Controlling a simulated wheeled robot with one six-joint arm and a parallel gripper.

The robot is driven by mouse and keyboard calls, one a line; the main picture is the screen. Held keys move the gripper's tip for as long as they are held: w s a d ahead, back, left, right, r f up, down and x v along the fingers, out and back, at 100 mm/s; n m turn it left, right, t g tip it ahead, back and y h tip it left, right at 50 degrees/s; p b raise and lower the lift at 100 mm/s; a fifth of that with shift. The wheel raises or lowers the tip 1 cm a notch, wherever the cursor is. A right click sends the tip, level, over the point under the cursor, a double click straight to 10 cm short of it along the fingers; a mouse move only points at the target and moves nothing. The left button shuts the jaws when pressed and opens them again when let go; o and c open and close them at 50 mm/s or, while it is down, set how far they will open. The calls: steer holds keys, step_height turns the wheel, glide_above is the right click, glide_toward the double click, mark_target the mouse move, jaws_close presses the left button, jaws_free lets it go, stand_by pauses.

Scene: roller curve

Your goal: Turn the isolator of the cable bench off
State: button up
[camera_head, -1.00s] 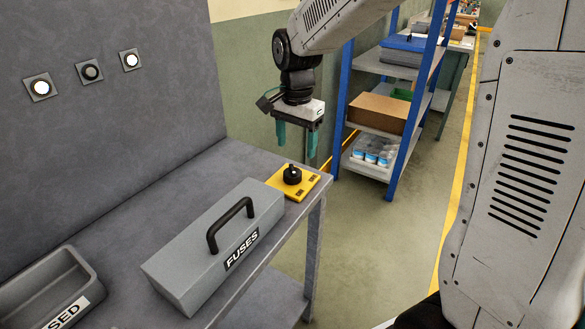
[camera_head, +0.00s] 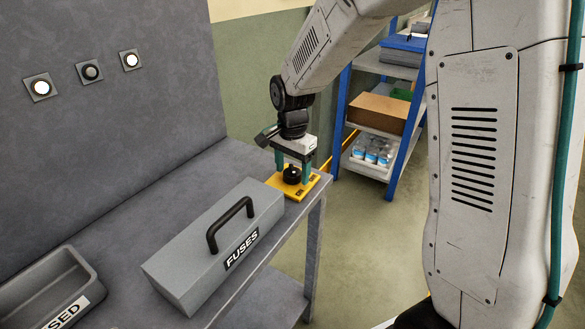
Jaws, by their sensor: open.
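The isolator is a black rotary knob (camera_head: 292,175) on a yellow plate (camera_head: 310,189) at the far right corner of the grey bench (camera_head: 190,170). My gripper (camera_head: 292,169) points straight down over it. Its two green fingers are open, one on the left and one on the right of the knob. I cannot tell whether the fingers touch the knob. The lettering on the plate is too small to read.
A grey box marked FUSES (camera_head: 215,245) with a black handle stands just in front of the isolator. A grey tray (camera_head: 50,285) lies at the front left. Two lit lamps (camera_head: 41,87) and a dark one (camera_head: 91,72) are on the panel. A blue shelf (camera_head: 385,120) stands behind.

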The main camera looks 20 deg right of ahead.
steer(key=c, duration=1)
steer(key=n, duration=0.4)
steer(key=shift+n, duration=0.4)
steer(key=n, duration=0.4)
steer(key=shift+n, duration=0.3)
steer(key=n, duration=0.4)
steer(key=shift+n, duration=2.2)
steer(key=shift+r, duration=0.1)
